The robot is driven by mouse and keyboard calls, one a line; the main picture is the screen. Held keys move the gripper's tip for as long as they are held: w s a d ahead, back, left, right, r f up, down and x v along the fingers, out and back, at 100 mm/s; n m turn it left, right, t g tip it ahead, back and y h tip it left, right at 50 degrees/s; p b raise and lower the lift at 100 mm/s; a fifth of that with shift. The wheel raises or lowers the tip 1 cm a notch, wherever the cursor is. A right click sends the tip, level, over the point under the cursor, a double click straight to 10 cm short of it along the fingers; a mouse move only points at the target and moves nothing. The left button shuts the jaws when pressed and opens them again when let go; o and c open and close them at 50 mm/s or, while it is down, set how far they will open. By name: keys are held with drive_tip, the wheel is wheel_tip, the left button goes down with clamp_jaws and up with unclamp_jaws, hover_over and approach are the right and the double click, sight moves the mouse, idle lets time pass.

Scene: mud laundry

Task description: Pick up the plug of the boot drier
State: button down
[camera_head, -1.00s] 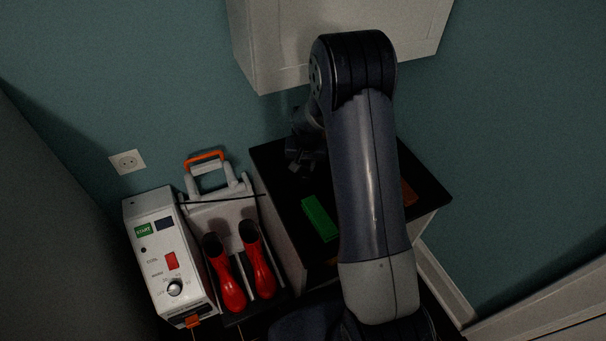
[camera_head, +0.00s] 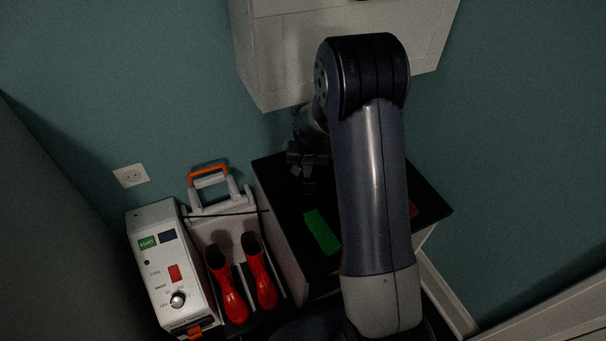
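The boot drier (camera_head: 165,275) is a white box at the lower left with a green START label, a red switch and a dial. A white rack with an orange handle (camera_head: 208,177) stands beside it, with two red boots (camera_head: 228,285) in front. I cannot make out a plug. A thin dark line, perhaps a cord, crosses the rack. My gripper (camera_head: 308,180) is a dark shape above the left back part of the black-topped cabinet, partly behind my arm. It is too dark and small to tell whether its fingers are open or shut.
A wall socket (camera_head: 131,176) is on the teal wall above the boot drier. A green block (camera_head: 322,232) lies on the black cabinet top (camera_head: 283,190). An orange-brown item (camera_head: 413,208) shows right of my arm. A white wall cabinet (camera_head: 285,60) hangs above.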

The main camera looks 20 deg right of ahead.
drive_tip(key=s+d, duration=0.2)
drive_tip(key=s, duration=0.7)
drive_tip(key=s+d+p, duration=0.1)
drive_tip(key=s, duration=0.9)
drive_tip(key=shift+d+r, duration=0.4)
drive_tip(key=shift+c, duration=2.2)
unclamp_jaws()
drive_tip(key=shift+r, duration=0.1)
